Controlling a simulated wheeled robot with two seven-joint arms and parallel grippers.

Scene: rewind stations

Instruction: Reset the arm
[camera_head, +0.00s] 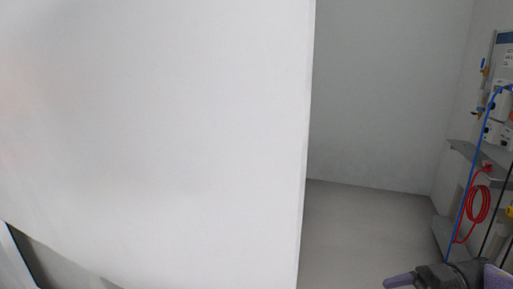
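A dark grey and purple part (450,273), which looks like the end of my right arm, shows at the bottom right edge. A single purple piece (400,281) sticks out from it to the left. The frame cuts the rest off, so I cannot tell whether this gripper is open or shut, and I see nothing held in it. My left gripper is not in view.
A large plain white panel (160,120) fills the left and middle, close to me, hiding what is behind. Right of it is bare grey floor (365,235) and a back wall (385,90). The right wall carries a shelf (470,152), a coiled red cable (478,205) and a blue hose (470,180).

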